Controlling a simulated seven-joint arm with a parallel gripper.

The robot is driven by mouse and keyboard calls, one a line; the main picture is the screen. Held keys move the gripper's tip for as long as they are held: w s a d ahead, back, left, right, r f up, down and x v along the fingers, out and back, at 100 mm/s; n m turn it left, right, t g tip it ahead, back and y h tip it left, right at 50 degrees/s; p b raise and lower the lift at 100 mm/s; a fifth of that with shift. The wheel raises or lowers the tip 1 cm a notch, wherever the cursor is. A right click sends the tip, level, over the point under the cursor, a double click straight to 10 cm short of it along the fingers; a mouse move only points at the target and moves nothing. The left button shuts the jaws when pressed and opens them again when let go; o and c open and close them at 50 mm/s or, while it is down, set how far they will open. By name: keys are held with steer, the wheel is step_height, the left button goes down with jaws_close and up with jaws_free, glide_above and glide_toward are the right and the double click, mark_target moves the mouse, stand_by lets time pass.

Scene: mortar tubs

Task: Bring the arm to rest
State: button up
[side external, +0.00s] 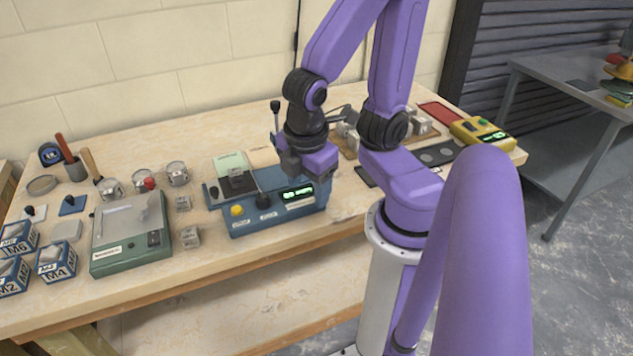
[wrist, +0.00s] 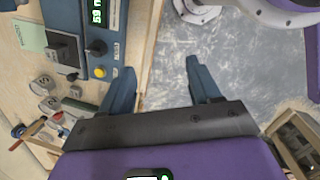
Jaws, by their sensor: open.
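My arm is purple with dark joints and is bent above the bench. My gripper (side external: 288,168) is in front of the blue machine with a green display (side external: 272,208) in the side external view, partly overlapping it. In the wrist view my gripper (wrist: 162,82) has its two blue-grey fingers apart, with nothing between them. Beneath the fingers are the bench's front edge and the grey floor. The same blue machine (wrist: 101,48) shows at the upper left of the wrist view.
A green machine (side external: 132,230), blue labelled boxes (side external: 57,260) and several metal cups (side external: 178,173) stand on the left of the bench (side external: 200,275). A yellow device (side external: 482,132) and a red mat (side external: 441,112) lie at the right. A grey side table (side external: 570,95) stands beyond.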

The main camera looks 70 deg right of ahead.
steer(key=shift+s+a+r+m+y, duration=0.5)
steer(key=shift+s+a+r+y, duration=0.45)
steer(key=shift+s+r+y, duration=0.2)
